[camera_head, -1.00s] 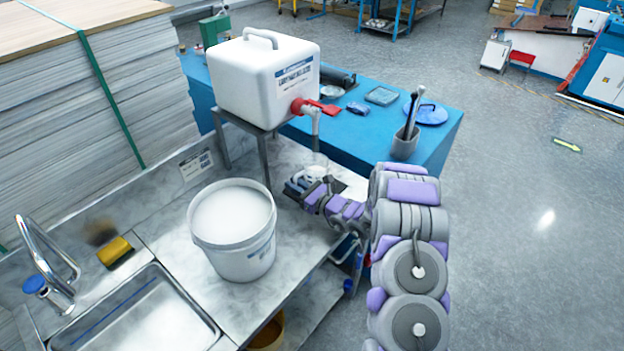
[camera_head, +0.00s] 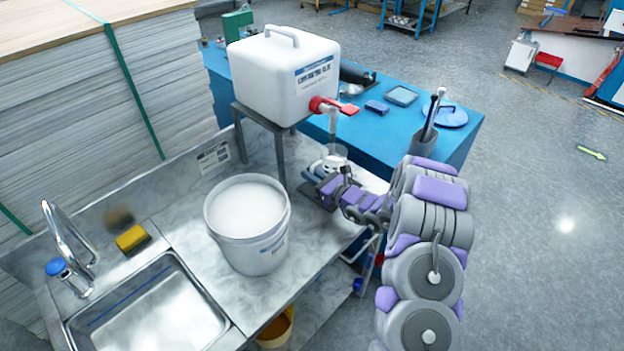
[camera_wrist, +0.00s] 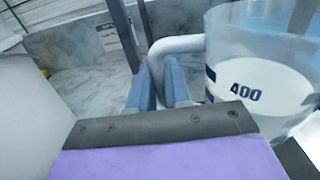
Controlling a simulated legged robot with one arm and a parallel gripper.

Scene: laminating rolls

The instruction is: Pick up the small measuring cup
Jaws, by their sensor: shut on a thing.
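The small measuring cup (camera_wrist: 258,70) is clear, with a dark "400" mark and white contents, at the right of the wrist view. Its pale handle (camera_wrist: 178,45) reaches left between my fingers. My gripper (camera_wrist: 161,82) is shut on this handle. In the head view the cup (camera_head: 335,156) is small, below the tap of the white tank, and partly hidden by my gripper (camera_head: 323,177). I cannot tell whether its base touches the counter.
The white tank (camera_head: 284,78) with a red-handled tap (camera_head: 333,107) stands on a metal stand (camera_head: 238,130). A white bucket (camera_head: 248,228) stands on the counter, left of my arm. A sink (camera_head: 150,305) is at lower left. A blue table (camera_head: 380,130) is behind.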

